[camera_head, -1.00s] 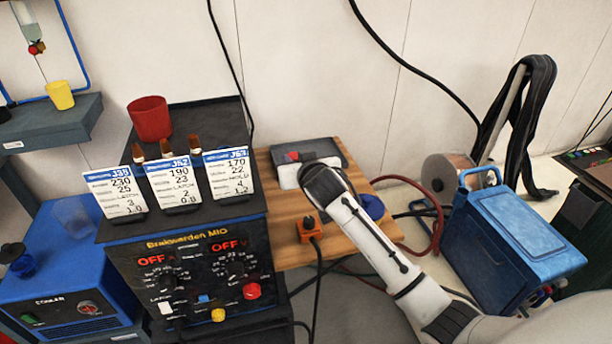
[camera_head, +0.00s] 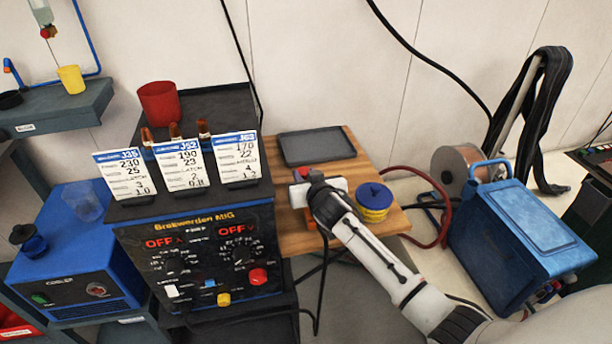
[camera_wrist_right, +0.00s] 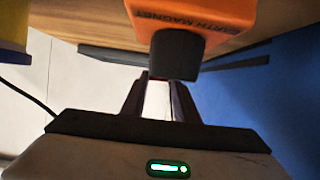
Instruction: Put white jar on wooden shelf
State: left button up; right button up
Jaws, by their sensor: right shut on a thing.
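My right gripper (camera_head: 312,180) is over the wooden shelf (camera_head: 366,171) beside the welder. The right wrist view shows its two fingers (camera_wrist_right: 159,90) shut on the black end of an orange block (camera_wrist_right: 195,22) marked "EARTH MAGNET". Part of this block (camera_head: 311,217) shows beneath the gripper in the head view; whether it still touches the wood is unclear. I cannot make out a white jar in either view. My left gripper is not in view.
A dark tray (camera_head: 316,146) lies on the back of the shelf. A yellow tin with a blue lid (camera_head: 374,201) stands right of my gripper. The welder (camera_head: 205,250) with upright cards is to the left. A blue case (camera_head: 522,225) and hoses are to the right.

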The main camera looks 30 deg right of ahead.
jog(key=o, duration=1.1)
jog(key=shift+r+p, duration=0.25)
jog(key=shift+p, duration=0.05)
jog(key=shift+s+a, duration=0.1)
jog(key=shift+s, duration=0.25)
jog(key=v, duration=1.1)
jog(key=shift+s+r+p, duration=0.1)
jog(key=shift+r+p, duration=0.05)
jog(key=shift+p, duration=0.25)
